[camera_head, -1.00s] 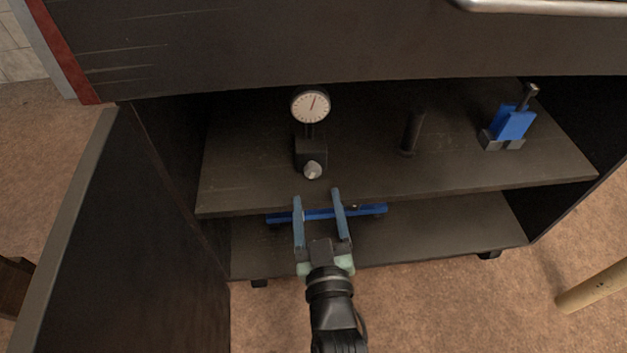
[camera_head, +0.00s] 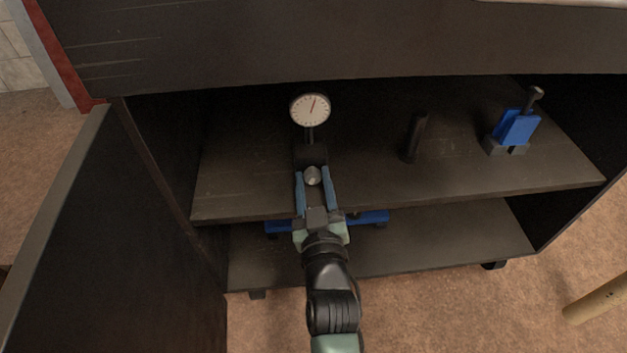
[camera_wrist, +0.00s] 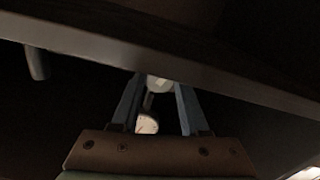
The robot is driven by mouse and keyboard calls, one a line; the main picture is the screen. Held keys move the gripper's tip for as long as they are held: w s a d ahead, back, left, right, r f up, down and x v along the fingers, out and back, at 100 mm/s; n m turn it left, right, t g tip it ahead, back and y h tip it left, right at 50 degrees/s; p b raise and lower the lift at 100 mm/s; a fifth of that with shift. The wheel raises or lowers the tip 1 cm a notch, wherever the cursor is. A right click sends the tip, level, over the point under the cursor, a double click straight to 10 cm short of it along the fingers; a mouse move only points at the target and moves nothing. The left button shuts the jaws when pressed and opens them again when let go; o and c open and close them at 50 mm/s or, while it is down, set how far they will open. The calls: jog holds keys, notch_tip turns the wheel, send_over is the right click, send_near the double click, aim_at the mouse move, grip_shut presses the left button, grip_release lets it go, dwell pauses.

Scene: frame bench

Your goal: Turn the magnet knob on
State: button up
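The magnet knob is a small light-grey round knob (camera_head: 312,175) on the front of the dark magnetic base (camera_head: 311,155), which carries a white dial gauge (camera_head: 310,109) on the upper shelf. My gripper (camera_head: 313,181) is open, with one blue finger on each side of the knob. In the head view small gaps show between fingers and knob, so it does not look clamped. In the wrist view the knob (camera_wrist: 160,84) shows between the fingertips (camera_wrist: 159,88), with the dial (camera_wrist: 147,124) also between the fingers. The knob's exact turn position is too small to tell.
The upper shelf (camera_head: 245,185) also holds a dark upright cylinder (camera_head: 413,137) and a blue clamp-like tool (camera_head: 516,128) at right. A blue bar-like object (camera_head: 372,217) lies below, on the lower shelf (camera_head: 450,235). An open door (camera_head: 110,220) stands left. The cabinet top overhangs the shelf.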

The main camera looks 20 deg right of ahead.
grip_shut()
jog(key=shift+m+p, duration=0.3)
jog(key=shift+m, duration=0.1)
jog(key=m+p, duration=0.1)
jog(key=m, duration=0.1)
jog(key=shift+r+m, duration=0.1)
jog(key=shift+m, duration=0.3)
jog(key=shift+m+p, duration=0.7)
jog(key=shift+m, duration=1.2)
jog(key=shift+o, duration=2.4)
grip_release()
